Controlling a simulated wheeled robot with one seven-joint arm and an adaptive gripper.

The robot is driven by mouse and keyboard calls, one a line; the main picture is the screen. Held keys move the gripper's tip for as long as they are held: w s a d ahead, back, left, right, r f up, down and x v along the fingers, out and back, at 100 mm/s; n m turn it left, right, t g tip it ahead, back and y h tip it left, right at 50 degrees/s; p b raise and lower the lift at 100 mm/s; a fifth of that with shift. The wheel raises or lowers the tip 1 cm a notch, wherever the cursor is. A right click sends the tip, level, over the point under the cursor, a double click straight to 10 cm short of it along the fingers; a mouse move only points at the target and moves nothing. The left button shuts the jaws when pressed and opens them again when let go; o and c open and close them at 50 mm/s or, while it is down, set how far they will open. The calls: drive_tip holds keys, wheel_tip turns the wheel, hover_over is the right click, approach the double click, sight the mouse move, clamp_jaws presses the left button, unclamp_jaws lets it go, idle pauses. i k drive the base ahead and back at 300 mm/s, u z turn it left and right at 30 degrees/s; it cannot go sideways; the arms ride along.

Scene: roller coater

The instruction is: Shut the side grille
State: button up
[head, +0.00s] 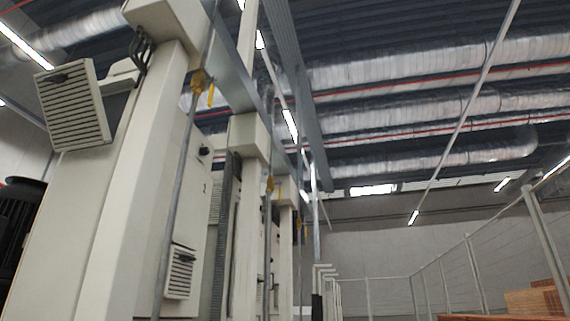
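A cream slatted grille (73,107) with a dark handle at its top is at the upper left of the head view. It stands out at an angle from the tall cream machine housing (150,185), with a recess beside it on the right, so it looks open. A second, smaller slatted grille (180,274) is low on the housing; I cannot tell whether it is fully shut. My gripper is not in view.
Vertical pipes with yellow fittings (199,80) run in front of the housing. More machine columns (249,150) stand behind. A mesh fence (475,275) and wooden stacks (535,300) are at the right. A dark ribbed object (18,225) is at the left edge.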

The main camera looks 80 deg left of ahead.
sight(73, 109)
drive_tip(key=u, duration=2.2)
drive_tip(key=k, duration=0.65)
drive_tip(key=u, duration=1.6)
